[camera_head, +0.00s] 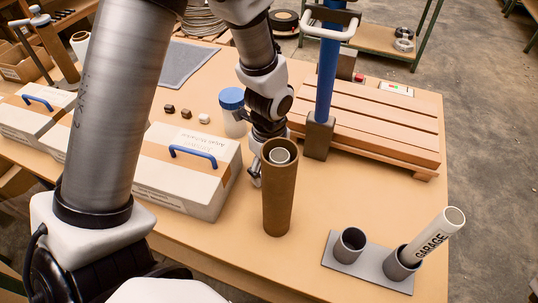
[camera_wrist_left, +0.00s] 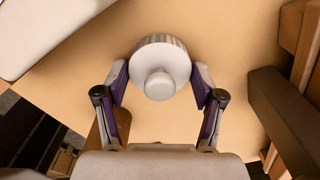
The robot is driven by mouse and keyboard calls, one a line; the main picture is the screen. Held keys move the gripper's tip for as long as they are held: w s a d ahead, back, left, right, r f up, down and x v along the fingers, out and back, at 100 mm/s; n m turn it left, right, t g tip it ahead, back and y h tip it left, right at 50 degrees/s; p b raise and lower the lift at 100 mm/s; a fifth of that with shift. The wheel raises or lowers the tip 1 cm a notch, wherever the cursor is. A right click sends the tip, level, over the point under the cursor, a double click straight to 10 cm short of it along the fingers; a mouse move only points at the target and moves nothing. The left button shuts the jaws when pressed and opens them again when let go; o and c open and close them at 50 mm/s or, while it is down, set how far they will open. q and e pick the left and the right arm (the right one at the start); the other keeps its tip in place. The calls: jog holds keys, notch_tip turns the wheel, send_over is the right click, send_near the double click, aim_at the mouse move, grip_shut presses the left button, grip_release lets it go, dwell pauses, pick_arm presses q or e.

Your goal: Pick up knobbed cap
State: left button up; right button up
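The knobbed cap (camera_wrist_left: 159,66) is a pale round disc with a ribbed rim and a small central knob. In the left wrist view it sits between the two purple-padded fingers of my left gripper (camera_wrist_left: 160,78), knob towards the camera. The pads flank its rim closely on both sides; I cannot tell whether they press on it. In the head view my left gripper (camera_head: 257,172) is low over the table, behind the brown tube, and the cap is not visible there. My right gripper is not in view.
A tall brown tube (camera_head: 278,200) stands just in front of my left gripper. A box with a blue handle (camera_head: 195,185) is left, a blue-lidded jar (camera_head: 232,110) behind. A press column (camera_head: 328,70) and slatted board (camera_head: 385,120) are right. A two-cup holder (camera_head: 365,267) is front right.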

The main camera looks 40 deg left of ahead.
pick_arm(q)
notch_tip(320, 180, up, 10)
jog(key=shift+f+p, duration=0.15)
jog(key=shift+p, duration=0.5)
notch_tip(320, 180, up, 7)
jog(key=p, duration=0.8)
